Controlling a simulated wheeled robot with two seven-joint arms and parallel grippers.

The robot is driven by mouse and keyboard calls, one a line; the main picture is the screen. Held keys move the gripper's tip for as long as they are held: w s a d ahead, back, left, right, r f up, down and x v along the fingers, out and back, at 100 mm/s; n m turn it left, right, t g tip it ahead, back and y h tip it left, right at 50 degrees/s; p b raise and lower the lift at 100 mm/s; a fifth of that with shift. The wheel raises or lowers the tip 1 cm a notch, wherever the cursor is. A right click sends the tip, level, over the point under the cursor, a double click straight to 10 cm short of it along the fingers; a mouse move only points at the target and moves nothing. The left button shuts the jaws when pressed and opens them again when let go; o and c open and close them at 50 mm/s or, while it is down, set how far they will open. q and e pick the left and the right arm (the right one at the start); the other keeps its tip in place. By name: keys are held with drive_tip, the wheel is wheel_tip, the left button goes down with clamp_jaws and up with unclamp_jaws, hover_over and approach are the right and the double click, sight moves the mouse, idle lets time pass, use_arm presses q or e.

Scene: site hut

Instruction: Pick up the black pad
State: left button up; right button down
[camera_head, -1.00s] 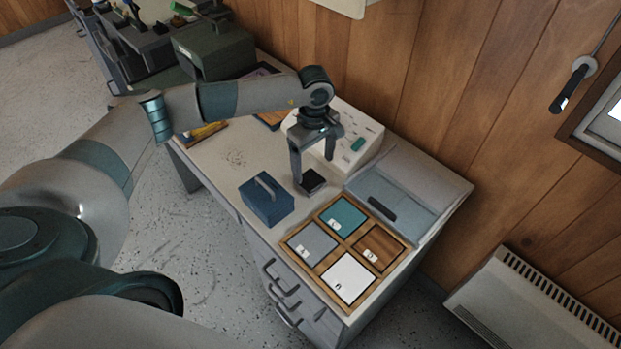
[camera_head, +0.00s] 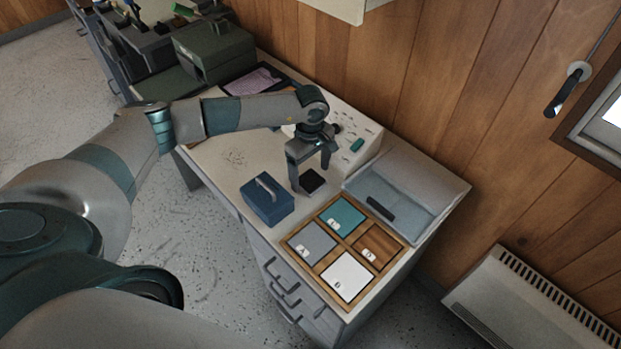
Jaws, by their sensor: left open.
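The black pad (camera_head: 312,181) is a small dark square lying on the light desk top, between the blue box and the grey tray. My left gripper (camera_head: 310,177) points down over the pad, its two fingers apart, one at the pad's left and one toward its far right side. The fingertips are close to the pad's height; I cannot tell whether they touch it. My right gripper is not in view.
A blue box with a handle (camera_head: 267,202) stands close left of the pad. A wooden tray (camera_head: 325,264) with teal, grey and white squares lies in front. A grey tray (camera_head: 408,207) is at the right. A white panel (camera_head: 365,133) stands behind.

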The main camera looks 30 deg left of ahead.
use_arm(q)
drive_tip(key=shift+f, duration=1.05)
drive_tip(key=c, duration=1.2)
